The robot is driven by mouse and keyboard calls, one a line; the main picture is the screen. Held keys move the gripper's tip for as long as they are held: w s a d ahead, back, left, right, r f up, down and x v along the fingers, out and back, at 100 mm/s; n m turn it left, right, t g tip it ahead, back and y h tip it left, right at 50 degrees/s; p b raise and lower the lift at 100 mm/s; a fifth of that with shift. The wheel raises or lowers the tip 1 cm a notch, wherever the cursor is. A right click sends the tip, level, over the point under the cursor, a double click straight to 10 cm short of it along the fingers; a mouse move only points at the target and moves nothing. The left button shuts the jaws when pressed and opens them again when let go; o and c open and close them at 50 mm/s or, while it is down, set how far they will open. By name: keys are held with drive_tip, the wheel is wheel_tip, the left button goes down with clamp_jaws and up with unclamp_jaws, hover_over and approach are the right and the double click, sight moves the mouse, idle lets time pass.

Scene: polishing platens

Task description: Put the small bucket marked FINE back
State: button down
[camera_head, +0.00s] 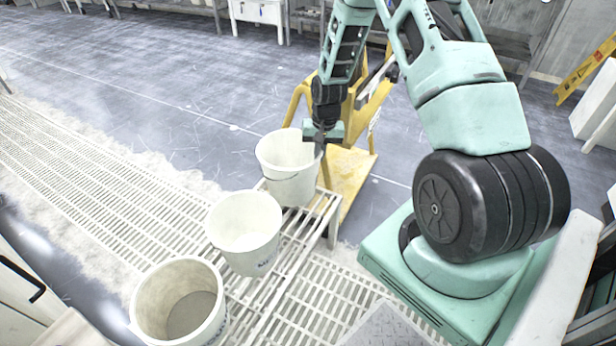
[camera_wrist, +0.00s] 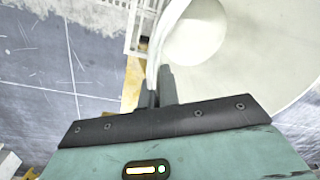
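Three white buckets form a row along the slatted stand in the head view: a near bucket (camera_head: 150,310) with grey contents, a middle bucket (camera_head: 245,255) and a far bucket (camera_head: 285,185). The near and middle ones carry small dark markings too small to read; I cannot tell which is marked FINE. My gripper (camera_head: 319,152) is at the right rim of the far bucket, pointing down. In the wrist view, the fingers (camera_wrist: 160,90) are closed about the wall of this bucket (camera_wrist: 240,50). It looks upright; whether its base rests on the stand is unclear.
The slatted stand (camera_head: 325,205) ends just beyond the far bucket. A yellow frame (camera_head: 350,175) stands close behind it. White grating (camera_head: 95,170) runs across the floor at left. The grey floor (camera_head: 190,85) behind is open.

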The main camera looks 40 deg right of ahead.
drive_tip(key=shift+f+b, duration=0.55)
drive_tip(key=shift+f, duration=2.45)
drive_tip(key=c, duration=1.6)
unclamp_jaws()
drive_tip(key=shift+c, duration=0.2)
